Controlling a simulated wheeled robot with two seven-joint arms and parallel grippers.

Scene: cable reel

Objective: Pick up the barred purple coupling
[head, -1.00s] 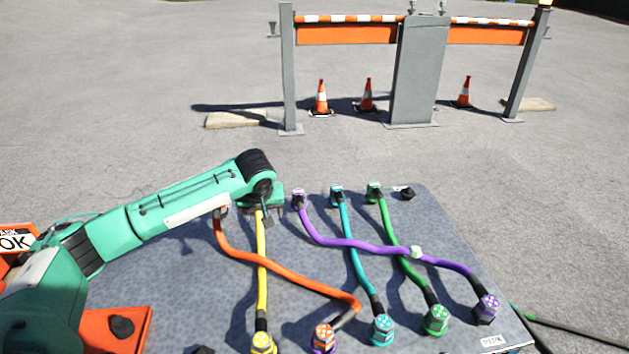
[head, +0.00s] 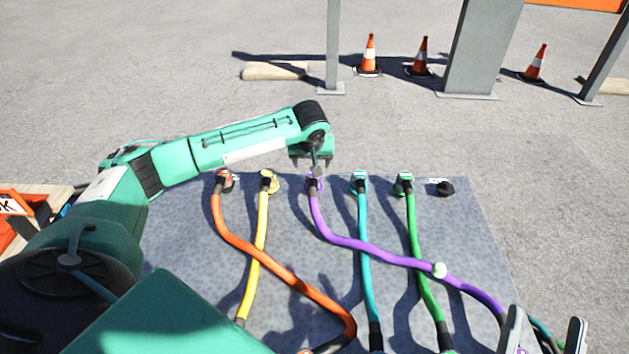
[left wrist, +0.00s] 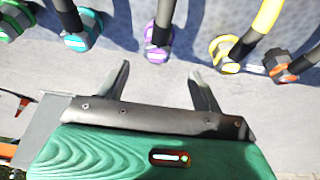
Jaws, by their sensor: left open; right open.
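The purple cable (head: 350,244) runs from a purple coupling (head: 314,184) at the panel's far edge down to the lower right. The coupling's marking is too small to read in the head view. My left gripper (head: 312,161) is open, just behind and above this coupling. In the left wrist view, the purple coupling (left wrist: 158,46) lies ahead of the open left gripper (left wrist: 160,85), about in line with the gap between the fingers and apart from them. My right gripper (head: 545,335) is open and empty at the lower right, by the purple cable's near end, whose coupling is hidden or out of frame.
Orange (head: 225,181), yellow (head: 269,182), teal (head: 359,182) and green (head: 405,182) couplings flank the purple one along the grey panel (head: 475,225). A black cap (head: 444,188) is to the right. Cones and posts stand well beyond.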

